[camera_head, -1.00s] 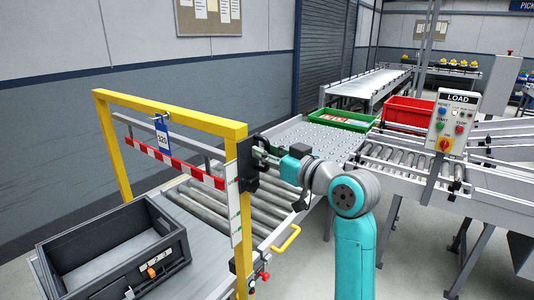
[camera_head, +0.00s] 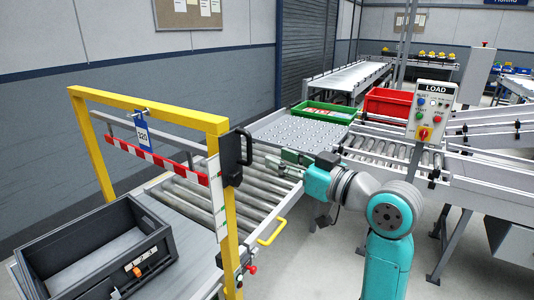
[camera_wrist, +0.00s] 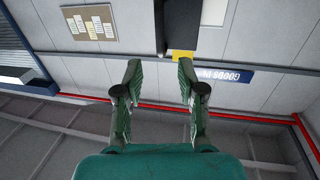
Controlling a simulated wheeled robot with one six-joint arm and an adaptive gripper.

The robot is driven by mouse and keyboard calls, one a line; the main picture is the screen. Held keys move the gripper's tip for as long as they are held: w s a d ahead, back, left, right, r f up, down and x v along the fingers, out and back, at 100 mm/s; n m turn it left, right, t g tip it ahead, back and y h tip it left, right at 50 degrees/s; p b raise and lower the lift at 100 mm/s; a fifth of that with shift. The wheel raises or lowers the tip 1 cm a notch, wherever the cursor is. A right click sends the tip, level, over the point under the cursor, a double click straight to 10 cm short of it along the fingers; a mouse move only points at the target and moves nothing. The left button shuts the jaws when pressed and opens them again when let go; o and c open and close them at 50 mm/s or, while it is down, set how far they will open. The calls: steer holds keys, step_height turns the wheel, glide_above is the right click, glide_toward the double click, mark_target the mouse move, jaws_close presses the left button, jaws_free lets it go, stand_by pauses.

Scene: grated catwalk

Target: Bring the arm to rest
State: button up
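My gripper (camera_head: 284,160) is at the end of my teal arm, over the roller conveyor in the head view, to the right of the yellow gate frame. In the wrist view, the two green fingers of my gripper (camera_wrist: 159,80) stand apart with nothing between them. Past the fingertips in that view are a dark upright shape (camera_wrist: 182,25) and the grey wall. My gripper appears clear of the black handle (camera_head: 238,152) on the gate post.
The yellow gate frame (camera_head: 148,107) with a red and white bar (camera_head: 155,162) stands left of my arm. A dark crate (camera_head: 85,262) sits front left. The LOAD control box (camera_head: 432,110), green tray (camera_head: 322,112) and red bin (camera_head: 388,103) are to the right and behind.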

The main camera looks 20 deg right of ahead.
steer(key=shift+v, duration=0.85)
step_height(320, 180, down, 18)
steer(key=s+a+m+h, duration=0.1)
steer(key=s+m+h, duration=0.2)
steer(key=m+h, duration=0.15)
steer(key=s+a+f+m+h, duration=0.1)
steer(key=s+f+m+h, duration=0.15)
steer(key=s+f, duration=0.9)
steer(key=s+a+f+g+h, duration=0.1)
steer(key=s+a+f, duration=0.1)
steer(key=s+f, duration=0.8)
steer(key=s+a+r+n, duration=0.1)
steer(key=s+r+n, duration=0.1)
steer(key=s, duration=1.6)
steer(key=shift+r+g, duration=0.3)
steer(key=shift+r, duration=0.2)
steer(key=shift+s, duration=0.15)
